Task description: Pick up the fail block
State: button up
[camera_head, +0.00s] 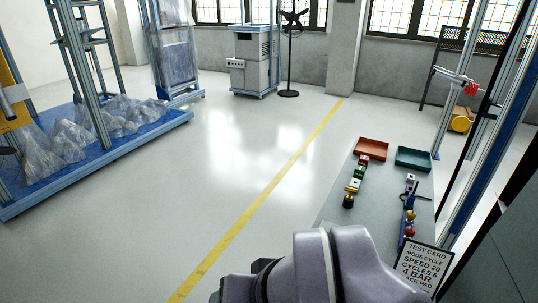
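A grey table (382,205) stands at the right with two rows of small items. In its left row, a small red block (363,160) lies just in front of the red tray (371,148). A green block (360,171) and a white and yellow block (353,185) come below it, then a dark piece with a yellow top (348,201). I can read no label on any block, so I cannot tell which is the fail block. My arm's grey links fill the bottom centre, well short of the blocks. My gripper's fingers do not show.
A green tray (413,158) sits at the table's back right. The right row holds a white block (410,181) and blue tools. A test card (421,268) stands at the near right. Aluminium frame posts rise beyond the table. Open floor (215,150) lies left.

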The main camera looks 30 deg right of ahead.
aim_at(363, 160)
jog(key=i+j+u, duration=0.1)
jog(key=i+j, duration=0.25)
jog(key=i+j+u, duration=0.1)
jog(key=i+j, duration=0.2)
jog(key=i, duration=0.3)
jog(key=i+j+u, duration=0.15)
jog(key=i, duration=0.3)
jog(key=i+l+z, duration=0.25)
jog(key=z, duration=0.2)
jog(key=i+l+z, duration=0.3)
jog(key=z, duration=0.15)
jog(key=i+l+z, duration=0.15)
jog(key=i+z, duration=0.15)
jog(key=z, duration=0.2)
jog(key=i+z, duration=0.3)
jog(key=z, duration=0.15)
jog(key=i+j+z, duration=0.15)
jog(key=i+z, duration=0.15)
jog(key=z, duration=0.15)
jog(key=i+j+z, duration=0.2)
jog(key=z, duration=0.25)
jog(key=i+j+z, duration=0.35)
jog(key=z, duration=0.15)
jog(key=i+l+z, duration=0.1)
jog(key=i+z, duration=0.15)
jog(key=z, duration=0.2)
jog(key=i+z, duration=0.55)
jog(key=z, duration=0.3)
